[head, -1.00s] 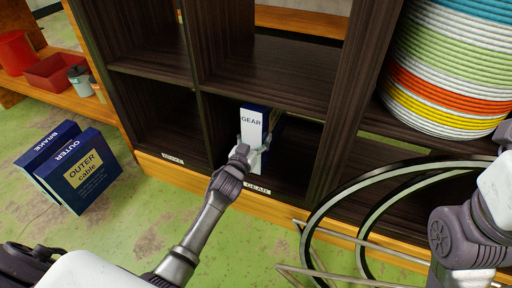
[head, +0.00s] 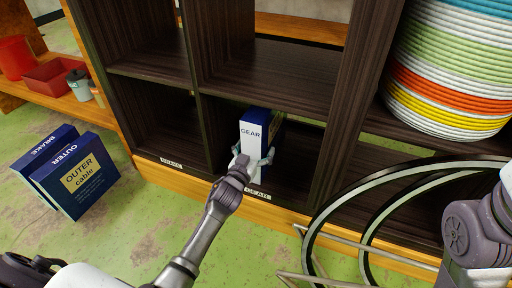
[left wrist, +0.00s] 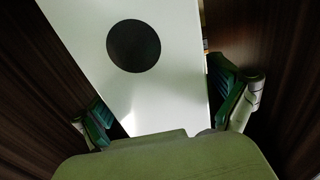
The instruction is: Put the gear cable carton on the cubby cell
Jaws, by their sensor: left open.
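The gear cable carton (head: 252,132), white-fronted with a blue top and the word GEAR, stands upright inside the lower cubby cell (head: 298,150) above the GEAR label (head: 258,196). My left gripper (head: 254,160) is at the carton's front, low down, its fingers open on either side of it. In the left wrist view the carton's white face with a dark round spot (left wrist: 134,46) fills the space ahead, between the green-padded fingers (left wrist: 168,112); a gap shows by them. The carton's base is hidden behind the gripper. My right gripper is out of view; only part of that arm shows.
The empty BRAKE cell (head: 165,122) lies left of the carton's cell. Two blue cartons, BRAKE (head: 45,152) and OUTER cable (head: 80,178), stand on the green floor at left. Bicycle wheel rims (head: 340,215) lean at the right below a striped basket (head: 450,70).

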